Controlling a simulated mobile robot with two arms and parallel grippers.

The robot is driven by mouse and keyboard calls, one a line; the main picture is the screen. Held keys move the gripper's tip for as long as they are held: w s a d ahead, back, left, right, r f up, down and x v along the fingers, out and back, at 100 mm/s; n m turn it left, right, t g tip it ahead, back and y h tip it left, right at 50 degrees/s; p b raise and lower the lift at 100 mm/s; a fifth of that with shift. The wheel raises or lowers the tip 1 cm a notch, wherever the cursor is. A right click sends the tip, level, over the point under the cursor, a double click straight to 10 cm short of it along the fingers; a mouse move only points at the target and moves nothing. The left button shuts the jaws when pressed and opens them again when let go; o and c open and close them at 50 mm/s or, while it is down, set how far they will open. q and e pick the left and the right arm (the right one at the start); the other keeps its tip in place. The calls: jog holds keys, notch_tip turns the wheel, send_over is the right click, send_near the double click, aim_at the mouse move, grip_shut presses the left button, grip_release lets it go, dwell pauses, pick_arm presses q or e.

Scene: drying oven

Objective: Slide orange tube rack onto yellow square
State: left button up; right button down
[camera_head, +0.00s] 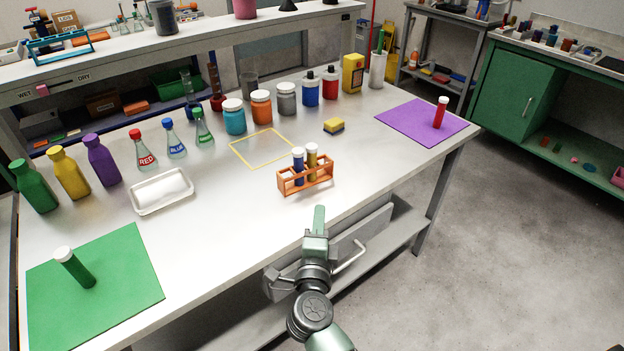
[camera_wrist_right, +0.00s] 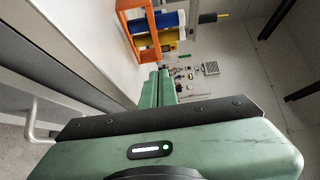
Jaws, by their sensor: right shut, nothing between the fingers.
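The orange tube rack (camera_head: 306,183) stands on the white table near its front edge and holds a blue tube (camera_head: 298,168) and a yellow tube (camera_head: 312,160), both with white caps. The yellow square (camera_head: 238,158) is an outline on the table, behind and to the left of the rack, and it looks empty. My right gripper (camera_head: 319,212) is shut and empty, in front of the rack near the table's front edge. In the right wrist view the shut fingers (camera_wrist_right: 157,88) point toward the rack (camera_wrist_right: 130,22), with a gap visible between them. My left gripper is not in view.
A yellow-and-blue sponge (camera_head: 334,126) lies to the right of the square. Several jars, including an orange one (camera_head: 261,106), stand behind it, and flasks (camera_head: 203,132) stand to its left. A white tray (camera_head: 161,191) lies further left. The table between rack and square is clear.

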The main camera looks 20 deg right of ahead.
send_near(314, 169)
jog(key=w+d, duration=0.1)
jog(key=d, duration=0.1)
jog(key=w+d, duration=0.1)
jog(key=d, duration=0.1)
jog(key=shift+w, duration=0.15)
jog(key=shift+w+a+f, duration=0.1)
jog(key=shift+w+a, duration=0.25)
jog(key=shift+w, duration=0.15)
jog(key=shift+w+a, duration=0.3)
jog(key=shift+w, duration=0.25)
jog(key=shift+w+a+b, duration=0.3)
jog(key=shift+w, duration=0.3)
